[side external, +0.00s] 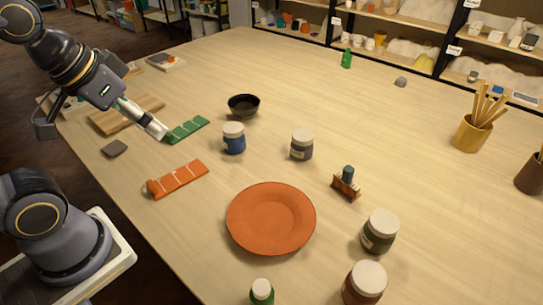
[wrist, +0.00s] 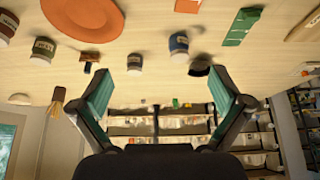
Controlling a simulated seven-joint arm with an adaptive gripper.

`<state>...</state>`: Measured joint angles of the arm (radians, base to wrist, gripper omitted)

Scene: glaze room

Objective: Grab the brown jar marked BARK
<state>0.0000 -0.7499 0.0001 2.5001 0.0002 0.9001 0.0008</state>
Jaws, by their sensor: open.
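The brown jar (side external: 364,286) with a pale lid stands upright at the near edge of the table in the side view; its label is not readable. In the wrist view, which is upside down, a brownish jar (wrist: 7,27) at the far left edge looks like the same one. My gripper (side external: 162,133) is at the far left, beside the green tile strip (side external: 187,129), well away from the jar. In the wrist view my gripper (wrist: 158,82) has its fingers wide apart with nothing between them.
An orange plate (side external: 271,218) lies between my gripper and the brown jar. A dark green jar (side external: 380,232) stands just behind the brown one. A blue jar (side external: 234,139), grey jar (side external: 302,146), black bowl (side external: 243,106), small stand (side external: 346,182) and green bottle (side external: 262,292) are also on the table.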

